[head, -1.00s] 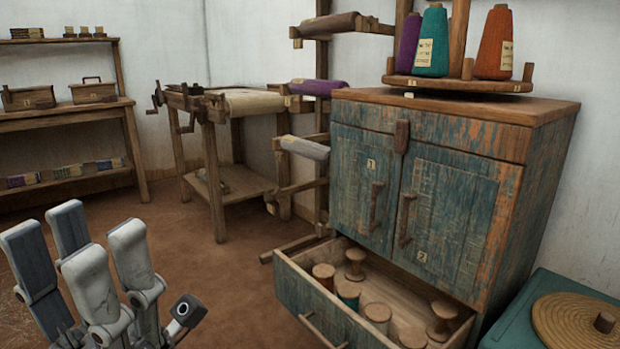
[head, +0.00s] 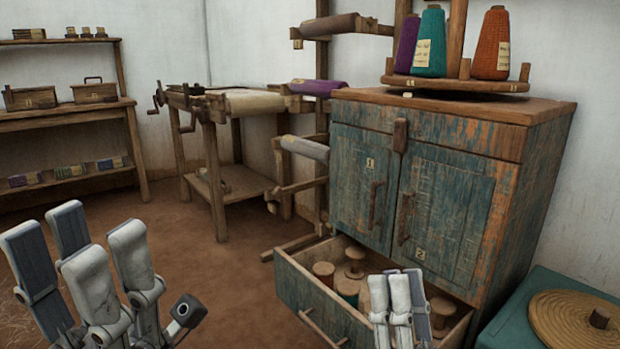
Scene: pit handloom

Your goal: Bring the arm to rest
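My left gripper (head: 73,238) is at the lower left, its finger pairs spread apart with nothing between them. My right gripper (head: 397,284) is at the bottom, in front of the open drawer (head: 328,309) of the blue-green cabinet (head: 440,190). Its fingers are close together, and no held object shows. Wooden spools (head: 354,263) stand in the drawer. The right gripper hides some of them and part of the drawer. I cannot tell whether it touches the drawer.
A rack with purple, teal and orange yarn cones (head: 491,45) stands on the cabinet. A coiled mat (head: 570,321) lies on a teal chest (head: 545,283) at the lower right. A wooden stand (head: 215,150) and shelves (head: 70,108) are behind. Floor (head: 235,270) left of the drawer is clear.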

